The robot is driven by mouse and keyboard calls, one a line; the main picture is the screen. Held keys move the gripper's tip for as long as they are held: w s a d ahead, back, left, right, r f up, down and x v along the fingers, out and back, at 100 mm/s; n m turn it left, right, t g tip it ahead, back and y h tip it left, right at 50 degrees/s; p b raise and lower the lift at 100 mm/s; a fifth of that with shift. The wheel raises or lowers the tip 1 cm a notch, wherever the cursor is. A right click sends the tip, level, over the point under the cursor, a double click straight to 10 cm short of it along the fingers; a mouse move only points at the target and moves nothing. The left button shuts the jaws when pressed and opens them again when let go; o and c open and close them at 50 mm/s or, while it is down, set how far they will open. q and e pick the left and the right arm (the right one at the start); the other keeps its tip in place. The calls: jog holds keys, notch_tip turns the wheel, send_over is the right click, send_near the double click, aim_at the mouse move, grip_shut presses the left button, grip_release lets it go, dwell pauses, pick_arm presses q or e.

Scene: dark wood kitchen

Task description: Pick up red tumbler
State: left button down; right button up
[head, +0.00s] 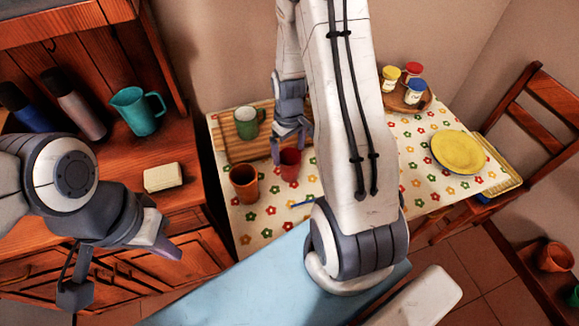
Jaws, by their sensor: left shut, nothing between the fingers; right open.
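The red tumbler (290,166) stands upright on the flower-patterned tablecloth, at the near edge of a wooden board. My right gripper (289,148) is open, with its fingers pointing down just behind and above the tumbler's rim in the picture. I cannot tell whether a finger touches it. My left gripper (172,250) is shut and empty, off to the left in front of the wooden cabinet.
An orange cup (245,185) stands close left of the tumbler. A green mug (247,123) is on the wooden board (236,150). A yellow plate (457,152) and several jars are at the right. A teal pitcher (135,112) and bottles stand on the cabinet.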

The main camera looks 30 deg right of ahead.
aim_at(290, 163)
jog(key=f, duration=0.4)
jog(key=shift+s+f+p, duration=0.3)
jog(key=shift+f+p, duration=0.05)
jog(key=shift+p, duration=0.05)
jog(key=shift+f, duration=0.5)
jog(key=c, duration=1.2)
jog(key=shift+r, duration=0.1)
